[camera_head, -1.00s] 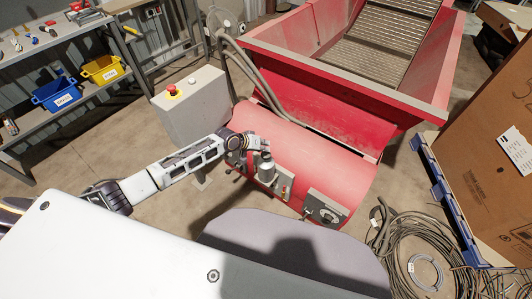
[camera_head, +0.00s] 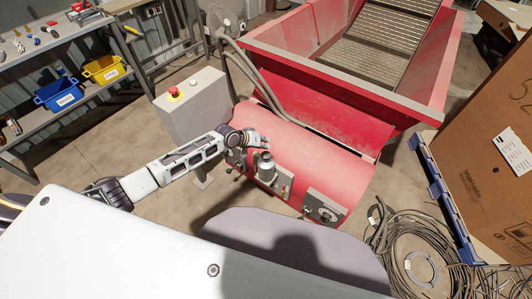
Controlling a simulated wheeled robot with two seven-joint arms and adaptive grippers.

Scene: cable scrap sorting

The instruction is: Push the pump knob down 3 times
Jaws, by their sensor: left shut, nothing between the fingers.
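The pump (camera_head: 266,172) is a short grey cylinder with a rounded knob (camera_head: 266,156) on top. It stands on the front of the red machine, beside small levers. My left arm reaches in from the left, and its gripper (camera_head: 260,141) is shut and empty. In the picture it is just above the knob and slightly left of it. I cannot tell whether the fingertips touch the knob. My right gripper is not in view.
A grey control box (camera_head: 195,105) with a red emergency button (camera_head: 174,92) stands left of the machine (camera_head: 320,155). A dial panel (camera_head: 322,207) is right of the pump. Coiled cables (camera_head: 408,245) and a large cardboard box (camera_head: 478,150) are at the right.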

